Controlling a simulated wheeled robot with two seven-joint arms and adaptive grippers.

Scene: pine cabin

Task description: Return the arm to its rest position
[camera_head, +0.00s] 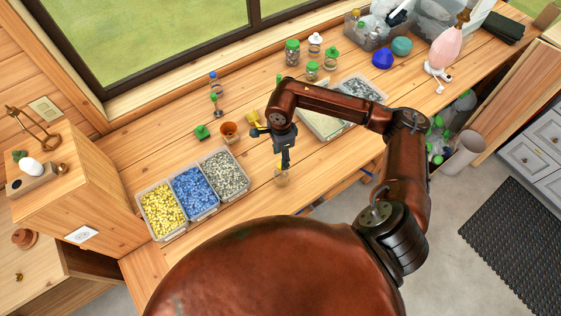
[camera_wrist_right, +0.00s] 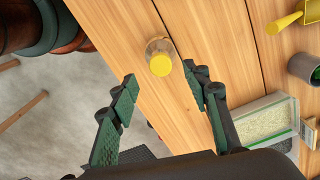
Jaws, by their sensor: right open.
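My right arm reaches in from the right in the head view, bent at the elbow over the workbench (camera_head: 140,160). My right gripper (camera_head: 285,162) points down near the bench's front edge. In the right wrist view the right gripper (camera_wrist_right: 160,88) has its two green-padded fingers well apart, with nothing between them. A small clear jar with a yellow lid (camera_wrist_right: 160,64) stands on the bench just beyond the fingertips. The jar (camera_head: 281,178) is partly hidden by the gripper in the head view. My left gripper is not in view.
Trays of yellow (camera_head: 163,210), blue (camera_head: 195,192) and grey pieces (camera_head: 226,173) line the front edge. A brown cup (camera_head: 229,132) and yellow scoop (camera_head: 253,117) stand behind. Several green-lidded jars and a pink bottle (camera_head: 446,47) are farther back.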

